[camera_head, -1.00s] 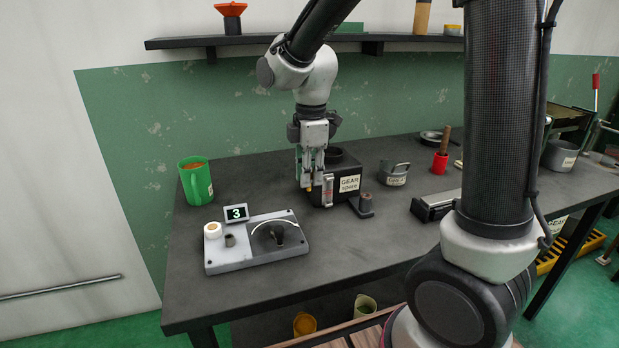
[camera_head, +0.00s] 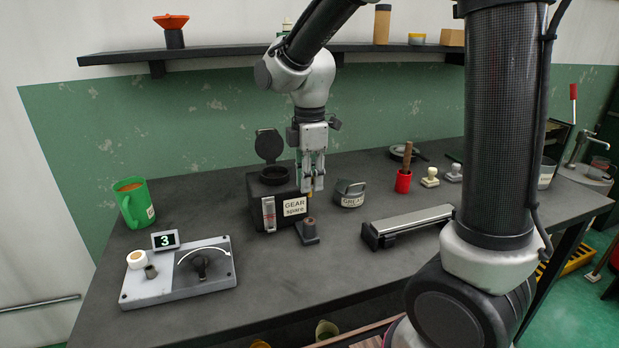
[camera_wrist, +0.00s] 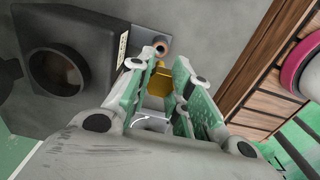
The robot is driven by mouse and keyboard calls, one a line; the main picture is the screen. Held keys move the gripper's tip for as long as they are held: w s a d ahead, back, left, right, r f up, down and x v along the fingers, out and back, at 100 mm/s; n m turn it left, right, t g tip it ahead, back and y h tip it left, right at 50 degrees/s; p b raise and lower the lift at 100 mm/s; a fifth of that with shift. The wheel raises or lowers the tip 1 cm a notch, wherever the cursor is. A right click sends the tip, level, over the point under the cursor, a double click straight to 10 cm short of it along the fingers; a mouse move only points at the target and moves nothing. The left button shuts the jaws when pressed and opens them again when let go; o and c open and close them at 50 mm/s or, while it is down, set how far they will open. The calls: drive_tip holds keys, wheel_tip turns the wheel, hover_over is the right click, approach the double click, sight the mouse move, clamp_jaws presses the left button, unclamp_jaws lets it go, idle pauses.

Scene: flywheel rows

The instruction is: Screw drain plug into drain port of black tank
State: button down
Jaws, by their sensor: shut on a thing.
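The black tank (camera_head: 285,190), labelled GEAR, stands on the bench with its lid tipped up and its round top opening uncovered. In the wrist view the opening (camera_wrist: 60,75) is at left. My gripper (camera_head: 313,186) points down at the tank's right side, behind a small dark stand (camera_head: 308,231) with a brownish round top. In the wrist view my gripper (camera_wrist: 158,88) is shut on a yellow brass-coloured piece, apparently the drain plug (camera_wrist: 158,79). The stand's round top (camera_wrist: 160,47) shows just beyond it. I cannot make out the drain port.
A grey dial unit (camera_head: 180,275) and a green mug (camera_head: 134,203) are at left. Bare bench lies in front of the stand.

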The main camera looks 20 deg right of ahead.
drive_tip(key=shift+f, duration=2.9)
drive_tip(key=shift+f, duration=1.85)
drive_tip(key=c, duration=1.2)
unclamp_jaws()
drive_tip(key=shift+c, duration=0.2)
wheel_tip(320, 180, up, 12)
drive_tip(key=shift+f, duration=0.1)
